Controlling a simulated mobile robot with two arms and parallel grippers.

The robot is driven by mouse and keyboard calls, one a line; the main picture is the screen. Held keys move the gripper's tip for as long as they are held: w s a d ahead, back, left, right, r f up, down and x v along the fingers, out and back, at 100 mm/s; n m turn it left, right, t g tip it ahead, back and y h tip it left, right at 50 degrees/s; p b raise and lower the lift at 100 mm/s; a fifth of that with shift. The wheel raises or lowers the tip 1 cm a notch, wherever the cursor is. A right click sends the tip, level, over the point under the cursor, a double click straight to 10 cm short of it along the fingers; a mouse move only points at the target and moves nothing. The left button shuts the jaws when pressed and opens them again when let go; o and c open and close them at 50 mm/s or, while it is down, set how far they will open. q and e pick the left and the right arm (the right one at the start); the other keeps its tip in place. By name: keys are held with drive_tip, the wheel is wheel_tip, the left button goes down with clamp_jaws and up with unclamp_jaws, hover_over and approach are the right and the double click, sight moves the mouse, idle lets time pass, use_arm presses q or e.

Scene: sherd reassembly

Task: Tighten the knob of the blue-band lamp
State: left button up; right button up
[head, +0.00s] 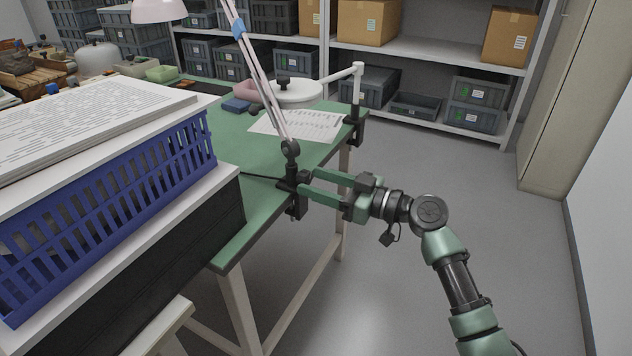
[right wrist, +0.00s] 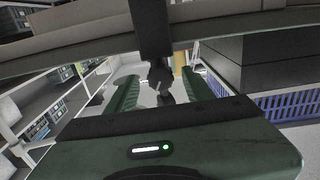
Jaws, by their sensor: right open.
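The blue-band lamp (head: 264,80) is clamped to the near right edge of the green table; its pinkish arm carries a blue band (head: 238,28). Its dark clamp (head: 291,186) grips the table edge. A small dark knob (head: 305,177) shows on the clamp, partly hidden near the fingers. My right gripper (head: 310,182) is open with its green fingers pointing at the clamp. In the right wrist view, the knob (right wrist: 160,77) appears between the open fingers (right wrist: 163,90), beneath the dark clamp post (right wrist: 151,28); I cannot tell if they touch it. My left gripper is not in view.
A white magnifier lamp (head: 297,93) is clamped farther along the table edge. A blue basket (head: 110,200) and paper stack (head: 85,120) stand at left. Grey shelving (head: 430,55) with crates and boxes lines the back. The floor (head: 460,185) right of the table is open.

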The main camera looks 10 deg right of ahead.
drive_tip(key=shift+w+a, duration=0.2)
drive_tip(key=shift+a, duration=0.05)
clamp_jaws()
drive_tip(key=shift+m, duration=1.4)
unclamp_jaws()
drive_tip(key=shift+s, duration=0.1)
